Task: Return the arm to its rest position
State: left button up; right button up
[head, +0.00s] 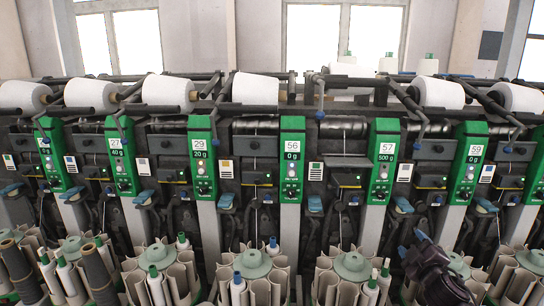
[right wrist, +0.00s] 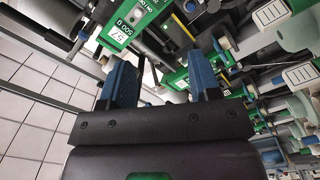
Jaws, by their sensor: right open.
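My right gripper (head: 412,243) is in the lower right of the head view, in front of the winder between the panels marked 57 (head: 384,160) and 59 (head: 468,162). Its arm comes up from the bottom edge. In the right wrist view its two blue fingers (right wrist: 162,80) stand wide apart with nothing between them. The green 57 panel is also in that view (right wrist: 134,25), beyond the fingers. I cannot tell how close the fingertips are to the machine. My left gripper is not in view.
White yarn cones (head: 255,88) lie along the top of the winder; the holder between panels 56 (head: 292,160) and 57 shows none. Round bobbin magazines (head: 252,265) line the front below, one close beside my right arm. Pale floor tiles (right wrist: 35,100) show at left in the wrist view.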

jog(key=s+a+f+m+g+y, duration=0.1)
jog(key=s+a+f+m, duration=0.1)
jog(key=s+a+f, duration=0.3)
jog(key=s+a+f+m+g+y, duration=0.1)
jog(key=s+a+f+m, duration=0.15)
jog(key=s, duration=0.45)
jog(key=s+f+m+g, duration=0.1)
jog(key=s+f, duration=0.4)
jog(key=s, duration=0.3)
jog(key=s+a+f+m+g, duration=0.1)
jog(key=s+f, duration=0.3)
jog(key=s, duration=0.4)
jog(key=s+a+f+m+g+h, duration=0.1)
jog(key=s+f+m+g, duration=0.1)
jog(key=s+f, duration=0.3)
jog(key=s+m, duration=0.1)
jog(key=s, duration=0.1)
jog(key=shift+s+a+f, duration=0.15)
jog(key=shift+s+f, duration=0.15)
jog(key=shift+s, duration=0.1)
